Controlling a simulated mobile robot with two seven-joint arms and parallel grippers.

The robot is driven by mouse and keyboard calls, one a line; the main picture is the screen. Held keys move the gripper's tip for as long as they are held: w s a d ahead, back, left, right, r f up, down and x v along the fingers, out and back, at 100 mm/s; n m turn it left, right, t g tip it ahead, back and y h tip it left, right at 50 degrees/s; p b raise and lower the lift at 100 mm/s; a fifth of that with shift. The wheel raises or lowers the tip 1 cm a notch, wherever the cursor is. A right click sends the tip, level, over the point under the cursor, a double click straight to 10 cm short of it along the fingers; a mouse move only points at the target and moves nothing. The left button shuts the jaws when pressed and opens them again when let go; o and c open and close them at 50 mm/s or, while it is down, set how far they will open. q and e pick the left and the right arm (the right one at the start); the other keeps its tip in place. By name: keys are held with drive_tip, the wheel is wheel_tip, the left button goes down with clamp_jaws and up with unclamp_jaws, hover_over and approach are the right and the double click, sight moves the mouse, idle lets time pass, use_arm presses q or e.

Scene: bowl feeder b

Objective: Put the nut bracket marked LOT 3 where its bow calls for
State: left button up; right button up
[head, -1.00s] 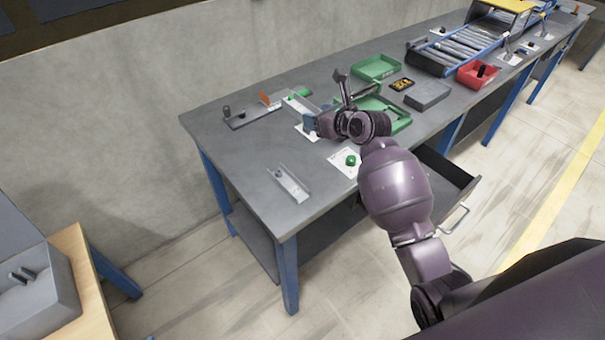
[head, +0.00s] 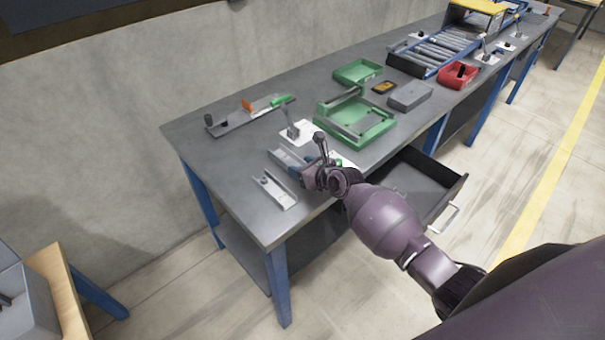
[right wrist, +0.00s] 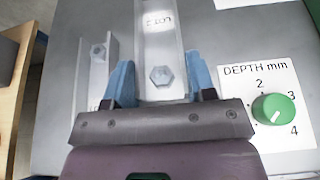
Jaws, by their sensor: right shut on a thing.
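My right gripper (head: 312,175) has blue fingers, shut on the sides of a light grey channel bracket (right wrist: 160,55). The bracket has a hex nut (right wrist: 162,76) in it and a label that looks like LOT 2, though glare blurs it. In the head view this bracket (head: 285,158) is over the near left part of the bench; I cannot tell if it touches the top. A second nut bracket (head: 274,190) lies just left of it and also shows in the right wrist view (right wrist: 97,65); its label is mostly hidden by a finger. My left gripper is not in view.
A green knob (right wrist: 273,108) sits on a DEPTH mm card. A grey bar fixture (head: 245,120) with orange and green parts lies behind. A levered tool (head: 291,128) stands on a white card. Green trays (head: 385,127), a grey block (head: 410,96), a red bin (head: 446,78) and an open drawer (head: 447,195) are to the right.

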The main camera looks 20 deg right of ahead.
drive_tip(key=shift+f, duration=0.9)
drive_tip(key=shift+f, duration=0.2)
drive_tip(key=o, duration=1)
drive_tip(key=shift+o, duration=0.2)
